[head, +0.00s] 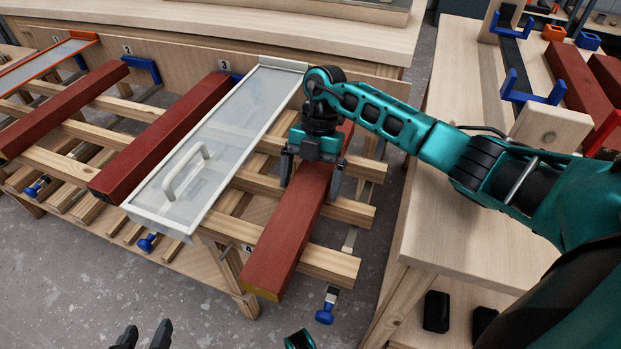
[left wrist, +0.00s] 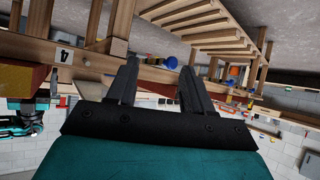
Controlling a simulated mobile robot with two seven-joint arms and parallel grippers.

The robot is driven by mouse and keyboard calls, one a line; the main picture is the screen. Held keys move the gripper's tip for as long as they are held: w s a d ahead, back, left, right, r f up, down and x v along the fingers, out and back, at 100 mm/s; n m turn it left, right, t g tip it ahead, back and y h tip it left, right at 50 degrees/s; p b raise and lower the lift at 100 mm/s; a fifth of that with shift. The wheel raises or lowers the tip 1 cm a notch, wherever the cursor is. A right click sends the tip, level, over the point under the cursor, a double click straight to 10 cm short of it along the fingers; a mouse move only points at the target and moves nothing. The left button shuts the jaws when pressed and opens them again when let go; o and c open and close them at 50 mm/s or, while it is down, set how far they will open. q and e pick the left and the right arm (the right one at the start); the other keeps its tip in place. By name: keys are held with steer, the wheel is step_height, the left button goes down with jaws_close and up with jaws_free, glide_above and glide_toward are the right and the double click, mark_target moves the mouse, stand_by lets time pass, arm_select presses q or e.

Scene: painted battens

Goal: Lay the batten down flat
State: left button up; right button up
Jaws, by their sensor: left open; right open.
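The red batten (head: 283,235) lies flat across the wooden slats of the rack in the bay marked 4, its yellow-edged near end jutting past the front slat. My right gripper (head: 312,178) is over its far half, open, with a finger on each side of the batten; I cannot tell whether they touch it. The gripper hides part of the batten. My left gripper (head: 143,338) is at the bottom edge of the head view, low in front of the rack. In the left wrist view it is open and empty (left wrist: 157,85).
A clear-lidded tray with a handle (head: 200,150) lies left of the batten. Other red battens (head: 165,135) lie on the slats (head: 335,262) further left. A workbench (head: 450,220) stands at right, with more battens and blue brackets. Blue clamp knobs (head: 324,314) hang below the rack.

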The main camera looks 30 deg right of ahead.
steer(key=p+v, duration=0.7)
steer(key=v, duration=0.5)
steer(key=shift+p, duration=0.4)
